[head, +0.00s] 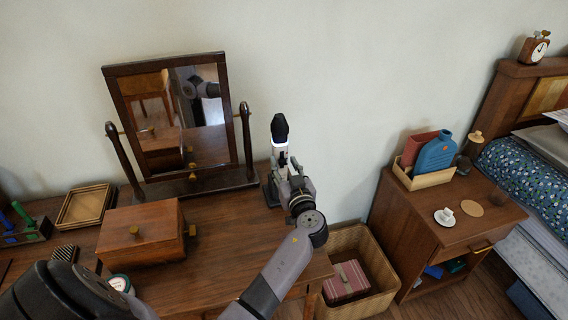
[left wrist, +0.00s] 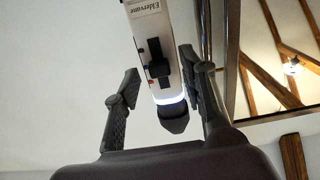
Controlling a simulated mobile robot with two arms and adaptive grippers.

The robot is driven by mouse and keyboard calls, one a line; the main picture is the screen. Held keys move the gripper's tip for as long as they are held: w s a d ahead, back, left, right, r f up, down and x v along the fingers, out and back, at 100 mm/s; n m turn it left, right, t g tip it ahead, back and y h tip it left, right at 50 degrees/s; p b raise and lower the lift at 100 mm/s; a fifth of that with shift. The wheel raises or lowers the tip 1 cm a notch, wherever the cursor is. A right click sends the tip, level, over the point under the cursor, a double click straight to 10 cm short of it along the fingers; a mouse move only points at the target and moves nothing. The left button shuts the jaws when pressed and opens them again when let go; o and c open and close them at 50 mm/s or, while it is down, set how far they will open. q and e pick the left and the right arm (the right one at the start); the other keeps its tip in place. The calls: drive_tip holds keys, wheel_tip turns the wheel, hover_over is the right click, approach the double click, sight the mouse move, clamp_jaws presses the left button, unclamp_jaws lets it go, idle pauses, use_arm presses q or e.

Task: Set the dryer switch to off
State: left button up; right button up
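The dryer (head: 281,143) stands upright at the right end of the dressing table, its dark tip up and a white band below. In the left wrist view, the dryer (left wrist: 148,22) has a white body with a label, a black switch (left wrist: 157,62) on its face, a glowing pale blue ring and a dark end. I cannot tell the switch's setting. My left gripper (head: 283,165) is at the dryer. Its two fingers (left wrist: 160,70) are spread either side of the body, with a clear gap on the left and little on the right. My right gripper is not seen.
A tilting mirror (head: 180,115) stands left of the dryer. A wooden box (head: 142,240), a shallow tray (head: 85,206) and a rack (head: 25,232) are on the dressing table (head: 225,255). A wooden bin (head: 378,300) and nightstand (head: 405,225) are to the right.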

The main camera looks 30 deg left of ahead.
use_arm(q)
clamp_jaws()
idle(0.3)
idle(0.5)
